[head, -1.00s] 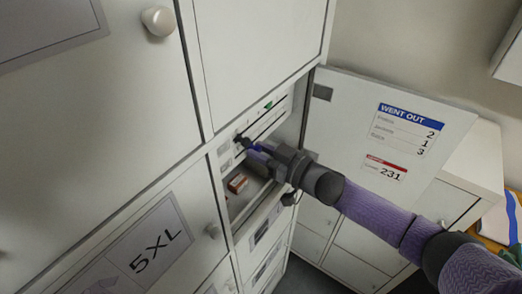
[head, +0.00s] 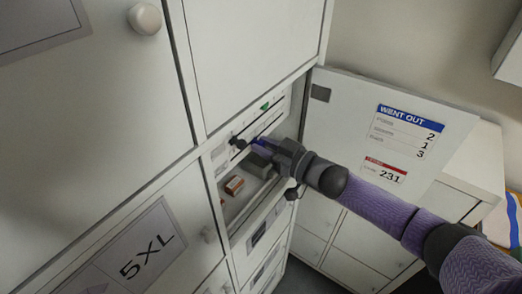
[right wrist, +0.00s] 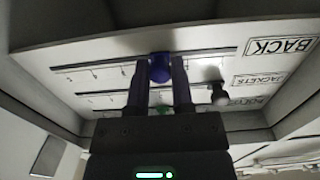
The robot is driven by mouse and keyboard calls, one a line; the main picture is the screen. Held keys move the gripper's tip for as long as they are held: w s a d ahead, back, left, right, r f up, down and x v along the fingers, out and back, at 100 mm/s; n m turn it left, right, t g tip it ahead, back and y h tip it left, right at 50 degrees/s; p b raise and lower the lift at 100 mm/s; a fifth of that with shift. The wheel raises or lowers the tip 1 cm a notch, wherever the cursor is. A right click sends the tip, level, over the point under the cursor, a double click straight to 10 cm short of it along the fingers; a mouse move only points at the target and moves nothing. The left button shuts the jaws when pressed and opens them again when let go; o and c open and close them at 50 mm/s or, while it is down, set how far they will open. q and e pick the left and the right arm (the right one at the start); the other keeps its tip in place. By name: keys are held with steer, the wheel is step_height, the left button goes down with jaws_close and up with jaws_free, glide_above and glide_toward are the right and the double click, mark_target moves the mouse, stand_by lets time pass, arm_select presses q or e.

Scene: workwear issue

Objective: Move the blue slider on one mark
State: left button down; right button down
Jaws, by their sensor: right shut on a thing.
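The blue slider (right wrist: 160,68) sits on the slot nearest the top of the right wrist view, on a white panel (right wrist: 100,62) with slots and small tick marks. My right gripper (right wrist: 158,72) is shut on it, with one finger on each side. In the head view the right gripper (head: 262,148) reaches into the open compartment, and the blue slider (head: 259,143) shows only partly at its tips. A dark knob (right wrist: 218,93) and a green slider (right wrist: 162,109) are on the same panel. The green one is partly hidden by my fingers. My left gripper is not in view.
The open door (head: 335,135) with a "WENT OUT" card (head: 408,130) stands to the right, behind my arm. Closed locker doors (head: 90,120) fill the left.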

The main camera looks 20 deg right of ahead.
steer(key=shift+w+d+f, duration=0.1)
steer(key=shift+w+d, duration=0.35)
steer(key=shift+d, duration=0.15)
steer(key=shift+s+a, duration=0.15)
steer(key=c, duration=0.9)
jaws_free()
steer(key=shift+s+a, duration=0.1)
steer(key=shift+a, duration=0.1)
steer(key=shift+o, duration=2.2)
steer(key=shift+d, duration=0.2)
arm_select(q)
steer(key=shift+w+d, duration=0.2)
arm_select(e)
steer(key=shift+a, duration=0.1)
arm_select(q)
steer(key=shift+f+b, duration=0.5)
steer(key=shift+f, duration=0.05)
arm_select(e)
steer(key=v, duration=1)
